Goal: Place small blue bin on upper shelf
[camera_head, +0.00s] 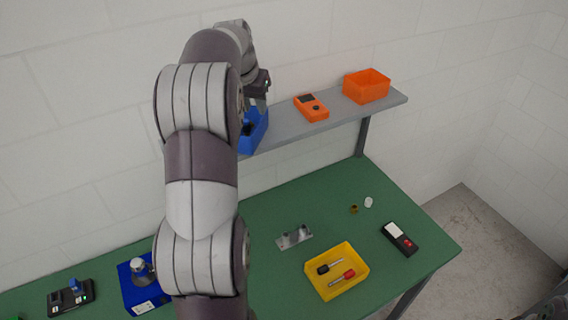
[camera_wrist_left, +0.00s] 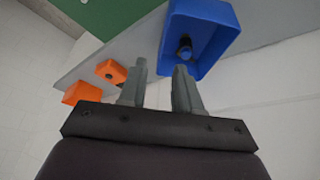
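The small blue bin (camera_head: 256,138) stands on the grey upper shelf (camera_head: 338,118), at the left part that shows, partly hidden by my left arm. It holds a dark and blue knob-like item. The bin also shows in the left wrist view (camera_wrist_left: 224,42), just beyond the fingertips. My left gripper (camera_head: 258,104) is above the bin's rim.
The green table (camera_head: 350,205) holds a yellow bin (camera_head: 322,288) with tools, a metal plate (camera_head: 294,237), a black device (camera_head: 400,239), another blue container (camera_head: 134,291) and a dark device (camera_head: 70,298).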

